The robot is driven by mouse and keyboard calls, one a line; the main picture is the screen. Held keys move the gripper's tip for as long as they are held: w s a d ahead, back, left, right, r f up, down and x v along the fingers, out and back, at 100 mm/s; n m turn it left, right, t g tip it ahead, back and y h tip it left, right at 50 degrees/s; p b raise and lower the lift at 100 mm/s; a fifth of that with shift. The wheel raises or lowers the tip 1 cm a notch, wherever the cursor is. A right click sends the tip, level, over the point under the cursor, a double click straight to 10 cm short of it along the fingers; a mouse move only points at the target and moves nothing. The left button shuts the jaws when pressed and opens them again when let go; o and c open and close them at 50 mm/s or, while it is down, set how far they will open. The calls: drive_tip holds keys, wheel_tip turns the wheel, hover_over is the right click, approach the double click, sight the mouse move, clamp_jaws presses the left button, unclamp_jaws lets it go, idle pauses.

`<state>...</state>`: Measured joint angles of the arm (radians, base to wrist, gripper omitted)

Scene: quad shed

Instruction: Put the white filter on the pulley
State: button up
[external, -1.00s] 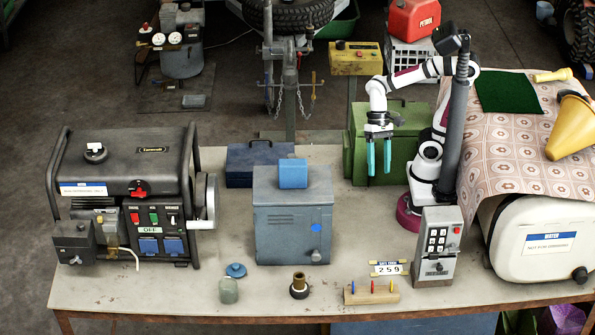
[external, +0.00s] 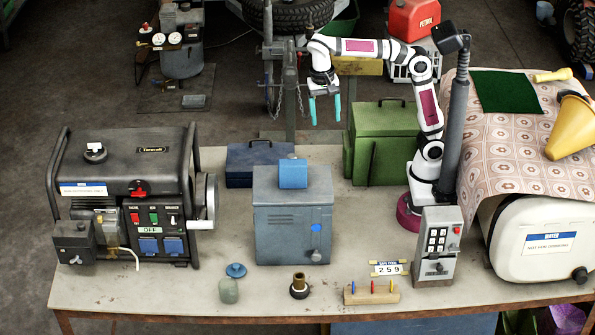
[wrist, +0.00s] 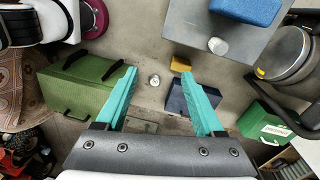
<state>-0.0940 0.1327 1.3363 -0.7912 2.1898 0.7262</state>
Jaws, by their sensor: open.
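My gripper (external: 325,122) hangs in the air over the back of the bench, fingers pointing down, open and empty. In the wrist view its two teal fingers (wrist: 166,100) stand wide apart. Between them, farther off, a small whitish round thing (wrist: 154,80) lies on the bench; it may be the white filter, but it is too small to be sure. I cannot make it out in the external view. The pulley appears to be the grey wheel (external: 208,200) on the right side of the black generator (external: 125,185); it also shows in the wrist view (wrist: 286,52).
A grey cabinet (external: 292,225) with a blue block (external: 293,174) stands mid-bench. A blue toolbox (external: 258,165) and green box (external: 385,148) flank the space below my gripper. A small yellow block (wrist: 181,63) lies by the cabinet. Small parts line the front edge.

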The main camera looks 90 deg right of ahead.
sight(292, 155)
drive_tip(key=w+a+r+m+t, duration=0.1)
drive_tip(key=w+a+r+m, duration=0.25)
drive_tip(key=w+m, duration=0.5)
drive_tip(key=f, duration=1)
drive_tip(key=w+f, duration=0.1)
drive_tip(key=f, duration=0.5)
drive_tip(key=shift+a+f, duration=0.1)
clamp_jaws()
